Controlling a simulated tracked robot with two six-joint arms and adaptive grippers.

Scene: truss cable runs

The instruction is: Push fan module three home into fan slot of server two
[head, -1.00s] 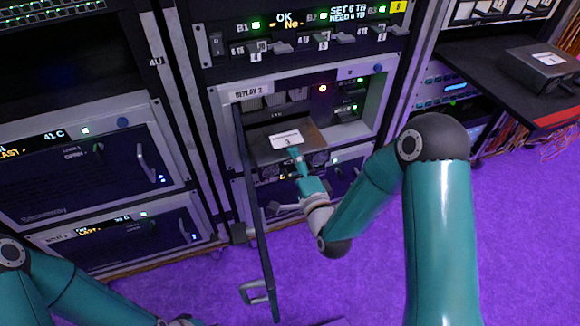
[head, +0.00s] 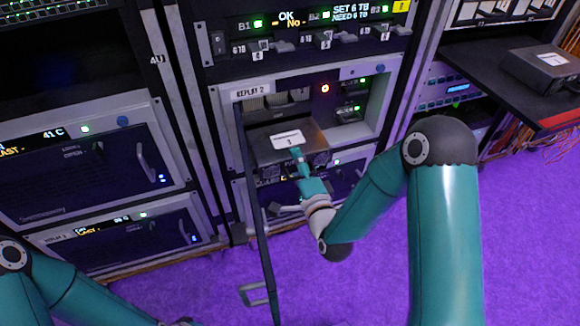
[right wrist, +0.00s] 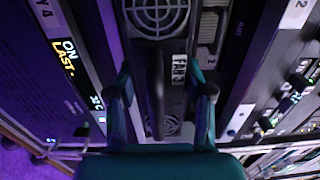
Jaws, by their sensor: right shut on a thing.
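Fan module three (head: 288,141) is a dark box with a white label marked 3 on top. In the head view it sits at the opening of server two (head: 247,92), whose plate reads REPLAY 2. Its front part sticks out; its rear end and the inside of the fan slot are hidden. My right gripper (head: 298,161) is shut on the module's front handle. The right wrist view shows the gripper (right wrist: 163,88) around the dark handle (right wrist: 153,75), beside the FAN 3 label and the round fan grilles. My left gripper is outside the frames; only its arm shows, at lower left.
Server two's door (head: 258,215) stands open at the left of the bay, close to my right arm. A red light (head: 325,88) glows inside the bay, with green lights beside it. A shelf (head: 515,85) with a dark box juts out at right. Purple floor lies clear in front.

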